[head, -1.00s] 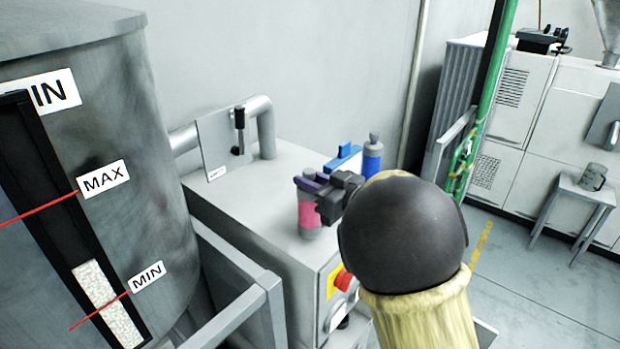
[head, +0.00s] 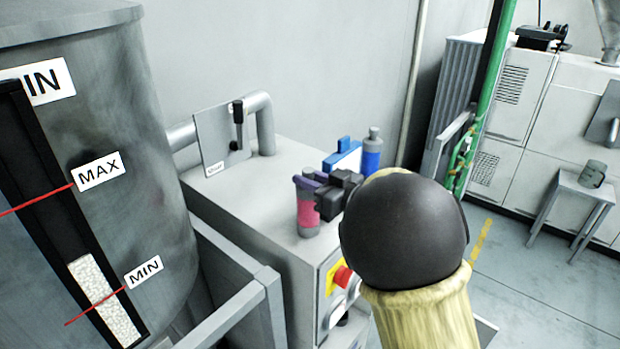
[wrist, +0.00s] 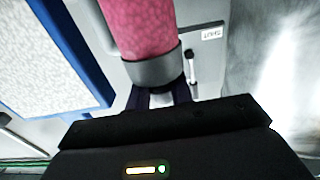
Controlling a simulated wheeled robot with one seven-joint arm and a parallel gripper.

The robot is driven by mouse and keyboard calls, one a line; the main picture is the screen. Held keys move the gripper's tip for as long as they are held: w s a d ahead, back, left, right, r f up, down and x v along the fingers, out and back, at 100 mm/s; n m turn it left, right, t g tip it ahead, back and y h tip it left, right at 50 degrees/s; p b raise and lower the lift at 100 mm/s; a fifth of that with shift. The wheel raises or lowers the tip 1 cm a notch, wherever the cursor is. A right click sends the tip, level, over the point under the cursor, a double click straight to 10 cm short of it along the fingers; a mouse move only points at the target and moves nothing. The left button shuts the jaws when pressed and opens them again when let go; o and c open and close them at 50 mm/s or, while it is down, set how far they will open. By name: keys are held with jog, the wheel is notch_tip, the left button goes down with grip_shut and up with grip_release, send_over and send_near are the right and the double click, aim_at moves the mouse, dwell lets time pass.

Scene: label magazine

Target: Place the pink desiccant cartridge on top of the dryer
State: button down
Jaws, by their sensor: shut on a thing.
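The pink desiccant cartridge (head: 308,210) is upright, with a pink body and grey ends, over the front part of the grey dryer cabinet's top (head: 252,203). I cannot tell whether its base touches that top. My gripper (head: 311,181) is shut on the cartridge's upper end, its purple-tipped fingers around it. In the wrist view the cartridge's pink body (wrist: 140,28) and grey collar (wrist: 152,70) show beyond the black gripper body. The dark fingers there are partly hidden.
A blue cartridge (head: 372,155) and a blue item (head: 343,157) stand behind my gripper. A lever plate (head: 213,140) and pipe are at the cabinet's back. A large hopper (head: 150,190) is on the left. The cabinet top left of the pink cartridge is clear.

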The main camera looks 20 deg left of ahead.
jog(key=shift+f, duration=0.1)
jog(key=c, duration=1.1)
grip_release()
jog(key=shift+c, duration=0.2)
jog(key=shift+d, duration=0.1)
jog(key=b+v, duration=0.6)
jog(key=v, duration=1.1)
jog(key=shift+s+d, duration=0.1)
